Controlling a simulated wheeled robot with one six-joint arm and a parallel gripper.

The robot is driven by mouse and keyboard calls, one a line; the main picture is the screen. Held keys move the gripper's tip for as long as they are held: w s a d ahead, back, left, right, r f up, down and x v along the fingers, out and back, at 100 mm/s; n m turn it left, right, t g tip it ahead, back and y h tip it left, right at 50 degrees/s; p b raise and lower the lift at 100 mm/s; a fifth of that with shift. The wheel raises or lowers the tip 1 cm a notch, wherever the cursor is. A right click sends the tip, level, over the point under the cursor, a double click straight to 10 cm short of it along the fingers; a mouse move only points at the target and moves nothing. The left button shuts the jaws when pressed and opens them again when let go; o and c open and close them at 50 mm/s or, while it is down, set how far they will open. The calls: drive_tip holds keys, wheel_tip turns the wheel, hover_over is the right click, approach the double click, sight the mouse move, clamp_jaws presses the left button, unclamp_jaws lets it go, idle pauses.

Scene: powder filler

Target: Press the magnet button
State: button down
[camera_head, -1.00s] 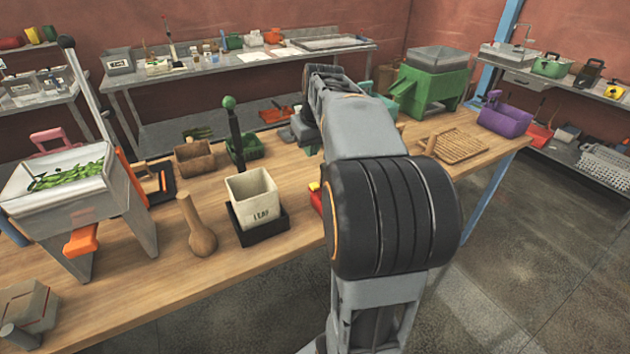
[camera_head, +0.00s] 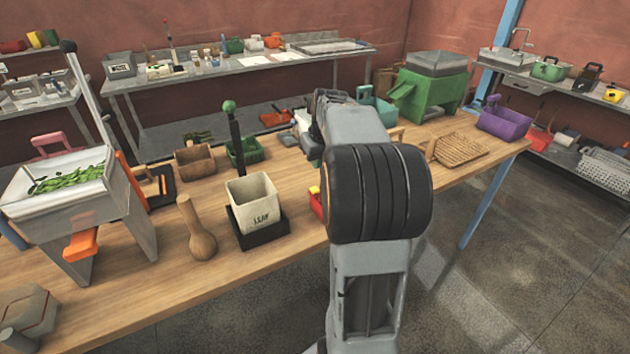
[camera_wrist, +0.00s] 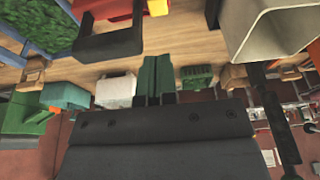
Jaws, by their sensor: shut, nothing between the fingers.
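I cannot pick out the magnet button for certain in either view. A red and yellow part (camera_head: 317,200) shows at the left edge of my arm in the head view, mostly hidden by it. In the wrist view, red (camera_wrist: 108,9) and yellow (camera_wrist: 158,6) parts show at the top edge, beside a black frame (camera_wrist: 112,42). My gripper (camera_wrist: 160,95) is shut and empty, its narrow fingers pointing over the wooden table. The head view hides the gripper behind my arm.
A white LEAF box (camera_head: 254,198) in a black tray and a green-knobbed black lever (camera_head: 234,135) stand left of my arm. A wooden pestle (camera_head: 197,232) is nearer. A green machine (camera_head: 432,90) and woven tray (camera_head: 462,148) are right.

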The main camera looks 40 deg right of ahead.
sight(314, 188)
drive_tip(key=x, duration=0.5)
drive_tip(key=s+p+x, duration=0.1)
drive_tip(key=x, duration=0.2)
drive_tip(key=shift+f, duration=0.2)
